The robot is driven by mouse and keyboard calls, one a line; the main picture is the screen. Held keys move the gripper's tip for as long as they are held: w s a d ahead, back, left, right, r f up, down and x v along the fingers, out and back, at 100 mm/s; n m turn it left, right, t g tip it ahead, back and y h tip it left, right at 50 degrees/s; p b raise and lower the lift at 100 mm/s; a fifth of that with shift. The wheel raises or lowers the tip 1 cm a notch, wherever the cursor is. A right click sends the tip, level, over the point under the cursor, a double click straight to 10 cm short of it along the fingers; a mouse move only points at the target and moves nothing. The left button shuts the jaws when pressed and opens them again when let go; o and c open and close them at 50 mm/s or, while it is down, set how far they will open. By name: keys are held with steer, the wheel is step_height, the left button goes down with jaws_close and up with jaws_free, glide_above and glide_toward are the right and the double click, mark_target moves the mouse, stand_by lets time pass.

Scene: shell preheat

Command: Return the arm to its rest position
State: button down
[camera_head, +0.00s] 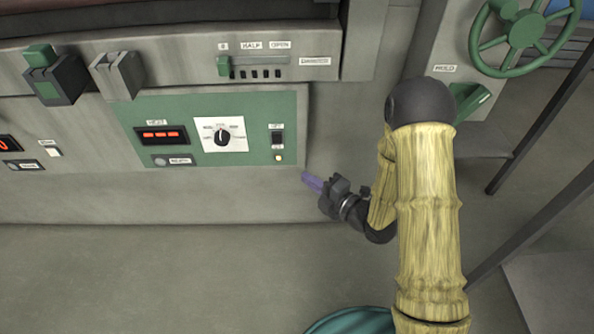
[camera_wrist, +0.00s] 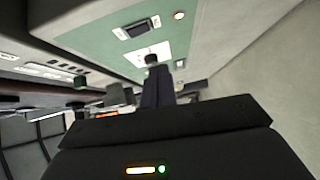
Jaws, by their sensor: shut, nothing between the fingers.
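My gripper (camera_head: 312,181) is at the middle of the head view, beside the lower right corner of the green control panel (camera_head: 190,103). Its purple fingers are shut with nothing between them and point left towards the panel's lower edge. My bamboo-textured arm runs down the right of the head view. In the wrist view the shut fingers (camera_wrist: 157,85) stick out past the dark gripper body. The panel (camera_wrist: 200,20) lies ahead of them, with its switch and lit lamp showing. I cannot tell from the wrist view how far the fingertips are from the panel.
The panel carries a dial (camera_head: 221,137), a red display (camera_head: 162,135), a toggle switch (camera_head: 277,139) and a lit lamp (camera_head: 278,158). A slider (camera_head: 224,66) is above. A green handwheel (camera_head: 525,30) and dark rails are at right. The floor (camera_head: 150,280) below is clear.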

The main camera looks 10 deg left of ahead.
steer(key=shift+s+d, duration=0.1)
steer(key=shift+s, duration=0.25)
steer(key=w+d+r+m+h, duration=0.2)
steer(key=w+d+m+h, duration=0.1)
steer(key=d+m+h, duration=1)
steer(key=s+d+r+m+g+h, duration=0.1)
steer(key=s+d+r+m+g, duration=0.15)
steer(key=s+d+m, duration=0.4)
steer(key=s+d+r+m+g+h, duration=0.1)
steer(key=s+d+r+m+g, duration=0.2)
steer(key=s+m, duration=0.65)
step_height(320, 180, up, 32)
steer(key=g+p, duration=0.1)
steer(key=p, duration=3.2)
